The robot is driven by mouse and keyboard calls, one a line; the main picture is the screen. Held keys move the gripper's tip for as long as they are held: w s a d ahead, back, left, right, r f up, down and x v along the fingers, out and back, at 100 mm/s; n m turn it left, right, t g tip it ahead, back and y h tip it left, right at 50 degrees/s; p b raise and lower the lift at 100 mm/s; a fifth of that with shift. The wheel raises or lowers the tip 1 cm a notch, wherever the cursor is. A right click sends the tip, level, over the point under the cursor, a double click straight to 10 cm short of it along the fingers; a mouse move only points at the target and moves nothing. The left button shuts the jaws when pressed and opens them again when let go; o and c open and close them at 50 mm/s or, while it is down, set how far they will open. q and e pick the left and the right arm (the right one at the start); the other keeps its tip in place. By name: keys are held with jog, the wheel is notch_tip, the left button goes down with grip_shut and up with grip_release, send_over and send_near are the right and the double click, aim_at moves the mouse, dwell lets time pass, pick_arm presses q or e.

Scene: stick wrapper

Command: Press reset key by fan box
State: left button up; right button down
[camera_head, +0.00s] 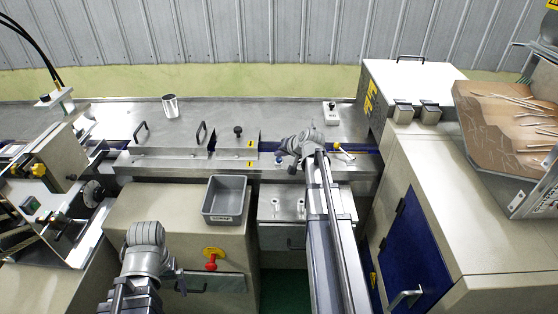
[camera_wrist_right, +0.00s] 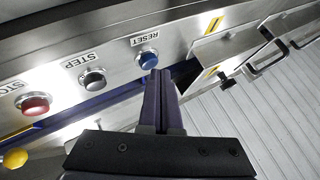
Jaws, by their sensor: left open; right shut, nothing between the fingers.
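The blue RESET key (camera_wrist_right: 149,59) sits on a metal panel in the right wrist view, beside the black STEP key (camera_wrist_right: 94,78) and the red STOP key (camera_wrist_right: 34,104). My right gripper (camera_wrist_right: 160,74) is shut and empty, its fingertips just at the lower edge of the RESET key; I cannot tell whether they touch it. In the head view, the blue key (camera_head: 280,160) shows just left of my right gripper (camera_head: 292,168), and the arm hides the keys beside it. My left gripper (camera_head: 177,271) is open and empty, low at the left. I cannot identify the fan box.
A grey bin (camera_head: 226,218) stands on the cabinet at the front. A red knob (camera_head: 211,265) is near my left gripper. Metal guards with handles (camera_wrist_right: 266,65) lie right of the keys.

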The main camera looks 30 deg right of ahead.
aim_at(280, 161)
jog(key=shift+f+b, duration=0.45)
jog(key=shift+f, duration=0.05)
dwell(0.7)
jog(key=shift+r, duration=0.15)
jog(key=shift+r+p, duration=0.8)
jog(key=shift+p, duration=0.1)
notch_tip(280, 161, up, 5)
jog(key=p, duration=0.5)
dwell(0.7)
